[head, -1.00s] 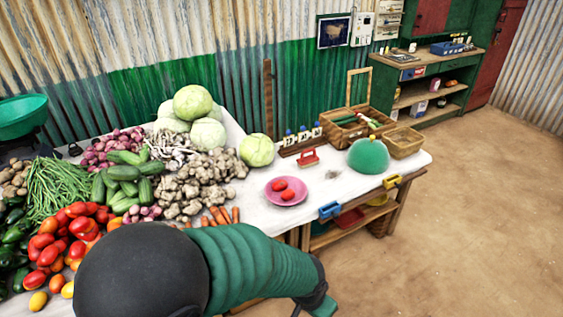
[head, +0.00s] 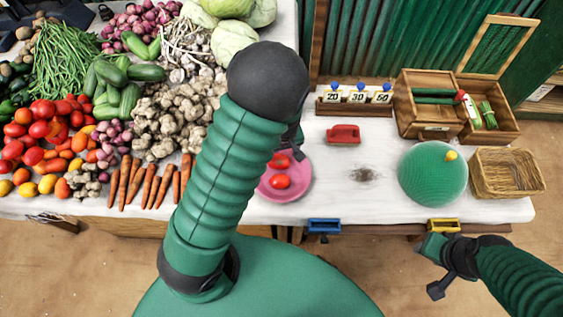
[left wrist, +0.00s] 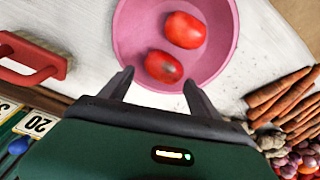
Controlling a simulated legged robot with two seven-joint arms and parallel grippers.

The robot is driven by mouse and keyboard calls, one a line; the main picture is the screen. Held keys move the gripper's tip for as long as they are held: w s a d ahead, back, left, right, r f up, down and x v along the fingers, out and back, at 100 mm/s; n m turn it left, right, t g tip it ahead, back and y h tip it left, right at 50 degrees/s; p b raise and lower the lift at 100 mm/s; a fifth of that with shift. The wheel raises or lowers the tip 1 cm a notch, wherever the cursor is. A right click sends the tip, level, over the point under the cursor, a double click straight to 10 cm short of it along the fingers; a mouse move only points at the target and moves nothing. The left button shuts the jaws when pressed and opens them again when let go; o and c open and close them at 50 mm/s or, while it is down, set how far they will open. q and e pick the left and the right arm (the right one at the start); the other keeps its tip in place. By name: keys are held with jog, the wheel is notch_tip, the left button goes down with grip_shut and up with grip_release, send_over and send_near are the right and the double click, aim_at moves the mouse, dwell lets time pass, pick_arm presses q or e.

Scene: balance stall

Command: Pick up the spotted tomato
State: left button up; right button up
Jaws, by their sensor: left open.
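A pink bowl (head: 290,192) on the white counter holds two red tomatoes; it also shows in the left wrist view (left wrist: 220,70). In the left wrist view the tomato nearer my gripper (left wrist: 163,67) bears a small dark spot, and the other tomato (left wrist: 184,30) looks plain. In the head view the spotted one (head: 279,160) is at the bowl's far side, partly hidden by my arm. My left gripper (left wrist: 159,84) is open and empty, its fingertips at the bowl's near rim in the picture. My right gripper (head: 437,266) is off the counter's front edge, its jaws unclear.
A red-handled brush (head: 343,134), number cards (head: 357,97) and a green dome (head: 432,172) are right of the bowl. Carrots (head: 150,185) and piled vegetables lie left. A blue clip (head: 323,226) and yellow clip (head: 443,226) sit on the front edge.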

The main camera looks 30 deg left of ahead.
aim_at(279, 159)
pick_arm(q)
jog(key=f, duration=0.3)
jog(key=shift+s+a+f+b, duration=0.25)
jog(key=shift+s+b, duration=0.1)
jog(key=shift+s, duration=0.05)
jog(key=shift+s+a+f, duration=0.1)
jog(key=shift+f, duration=0.4)
jog(key=shift+w+f, duration=0.15)
jog(key=shift+w, duration=0.25)
jog(key=shift+c, duration=0.5)
jog(key=shift+s, duration=0.15)
jog(key=c, duration=0.7)
jog(key=shift+c, duration=1.2)
pick_arm(e)
jog(key=shift+s+a, duration=0.15)
jog(key=shift+s, duration=0.2)
